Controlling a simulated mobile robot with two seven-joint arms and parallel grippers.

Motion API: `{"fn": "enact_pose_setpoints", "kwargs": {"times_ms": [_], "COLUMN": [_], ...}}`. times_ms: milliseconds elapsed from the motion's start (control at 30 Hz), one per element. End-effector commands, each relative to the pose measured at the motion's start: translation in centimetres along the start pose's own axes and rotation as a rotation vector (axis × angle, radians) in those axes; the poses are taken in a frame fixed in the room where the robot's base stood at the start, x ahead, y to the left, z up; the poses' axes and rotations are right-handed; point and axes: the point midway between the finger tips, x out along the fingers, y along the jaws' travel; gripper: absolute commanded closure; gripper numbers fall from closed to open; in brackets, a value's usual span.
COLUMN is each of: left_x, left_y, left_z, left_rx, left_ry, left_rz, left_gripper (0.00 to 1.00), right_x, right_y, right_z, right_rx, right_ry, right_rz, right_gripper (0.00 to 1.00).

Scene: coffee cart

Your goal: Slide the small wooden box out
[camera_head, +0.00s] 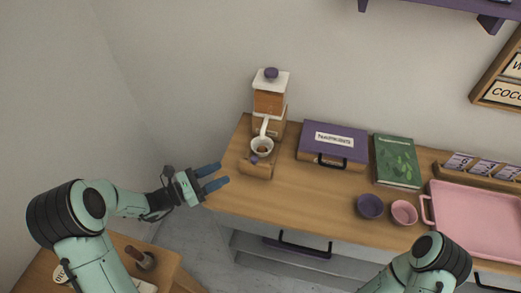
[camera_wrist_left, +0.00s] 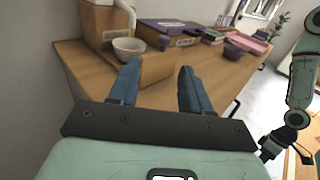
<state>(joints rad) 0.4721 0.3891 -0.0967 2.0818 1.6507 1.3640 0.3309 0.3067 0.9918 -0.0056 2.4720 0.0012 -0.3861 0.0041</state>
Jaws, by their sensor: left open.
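The small wooden box (camera_head: 254,171) with a purple knob sits low at the front of the wooden grinder (camera_head: 269,103), near the counter's left end. A white bowl (camera_head: 262,147) is just above and behind it. My left gripper (camera_head: 220,176) is open and empty, off the counter's left edge, with its blue fingers pointing at the box and a gap between them. In the left wrist view the box's plain wooden side (camera_wrist_left: 156,68) shows beyond and between the open fingers. My right arm is at the lower right of the head view; its fingers are not visible there.
A purple-lidded case (camera_head: 334,142), a green book (camera_head: 396,160), two small cups (camera_head: 370,206) and a pink tray (camera_head: 477,215) stand to the right on the counter (camera_head: 300,190). Bare counter lies in front of the case. A lower wooden surface (camera_head: 165,266) is at bottom left.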

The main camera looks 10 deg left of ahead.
Motion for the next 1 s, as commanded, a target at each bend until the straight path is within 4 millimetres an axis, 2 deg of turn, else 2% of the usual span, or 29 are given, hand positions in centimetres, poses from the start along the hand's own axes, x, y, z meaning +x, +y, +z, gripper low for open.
{"fn": "enact_pose_setpoints", "kwargs": {"times_ms": [167,400,600,800,1000], "left_x": [2.7,7.9,11.3,12.8,13.1], "left_y": [-0.2,-0.2,-0.2,-0.2,-0.2], "left_z": [0.0,0.1,0.0,-0.1,-0.2], "left_rx": [-0.002,-0.001,-0.001,-0.001,-0.001], "left_ry": [0.001,0.002,0.003,0.004,0.005], "left_rz": [-0.007,-0.008,-0.007,-0.005,-0.004], "left_gripper": [0.52,0.52,0.52,0.52,0.52], "right_x": [-0.5,-1.6,-2.3,-2.6,-2.6], "right_y": [-0.2,-0.7,-1.1,-1.3,-1.3], "right_z": [-0.1,-0.5,-0.8,-0.9,-0.9], "right_rx": [0.0,-0.003,-0.004,-0.005,-0.005], "right_ry": [0.001,0.008,0.013,0.015,0.015], "right_rz": [-0.001,-0.003,-0.005,-0.005,-0.005], "right_gripper": [1.0,1.0,1.0,1.0,1.0]}}
